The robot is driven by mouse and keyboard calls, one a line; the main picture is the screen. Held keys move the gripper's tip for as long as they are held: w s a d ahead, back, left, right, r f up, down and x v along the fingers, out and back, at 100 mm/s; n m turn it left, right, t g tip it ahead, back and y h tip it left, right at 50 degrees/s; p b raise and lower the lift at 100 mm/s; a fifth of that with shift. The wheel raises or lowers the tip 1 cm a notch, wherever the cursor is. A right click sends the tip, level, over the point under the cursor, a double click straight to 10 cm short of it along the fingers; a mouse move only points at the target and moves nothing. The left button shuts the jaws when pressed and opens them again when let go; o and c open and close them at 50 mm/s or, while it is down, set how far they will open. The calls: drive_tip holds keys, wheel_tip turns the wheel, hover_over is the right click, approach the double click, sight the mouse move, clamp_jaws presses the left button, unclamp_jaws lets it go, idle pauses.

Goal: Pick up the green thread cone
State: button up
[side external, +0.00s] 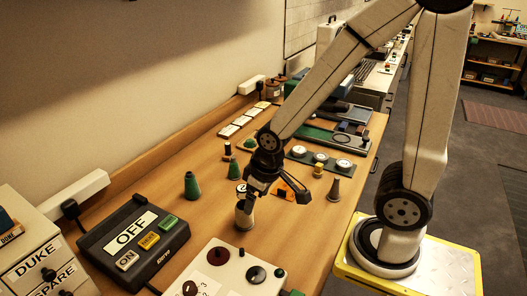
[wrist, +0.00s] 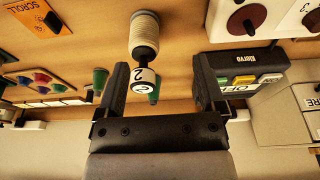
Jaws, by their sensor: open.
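A green thread cone (side external: 192,186) stands upright on the wooden table, left of my gripper (side external: 265,184) in the side view. A second green cone (side external: 250,144) stands farther back; in the wrist view a green cone (wrist: 100,78) shows beside the left finger. My gripper (wrist: 161,70) is open, with nothing held.
A dark switch box (side external: 135,240) marked OFF sits at the left. A white panel with round knobs (side external: 225,272) is in front. An orange SCROLL card (wrist: 42,14) lies near.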

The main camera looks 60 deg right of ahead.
sight(193, 175)
drive_tip(key=shift+r, duration=0.1)
drive_tip(key=shift+w+v, duration=0.5)
drive_tip(key=shift+v, duration=1.75)
drive_tip(key=w+d+n+t, duration=0.1)
drive_tip(key=w+d+t, duration=0.2)
drive_tip(key=w, duration=0.3)
drive_tip(key=w+d+r+n+t+y, duration=0.1)
drive_tip(key=w+d+t, duration=0.2)
drive_tip(key=w, duration=0.3)
drive_tip(key=w+d+n+t, duration=0.1)
drive_tip(key=w+d+t, duration=0.2)
drive_tip(key=w, duration=0.3)
drive_tip(key=shift+w+a+f+n+t+y, duration=0.1)
drive_tip(key=shift+w+a+f+n+y, duration=0.45)
drive_tip(key=shift+f, duration=1.35)
drive_tip(key=shift+w+f+n+t+y, duration=0.15)
drive_tip(key=shift+w+f+y, duration=0.5)
drive_tip(key=shift+f+y, duration=0.85)
drive_tip(key=shift+w+a+f+n+t+y, duration=0.1)
drive_tip(key=shift+w+a+f+n+y, duration=0.3)
drive_tip(key=shift+f, duration=1.85)
drive_tip(key=shift+w+d, duration=0.1)
drive_tip(key=shift+w, duration=0.15)
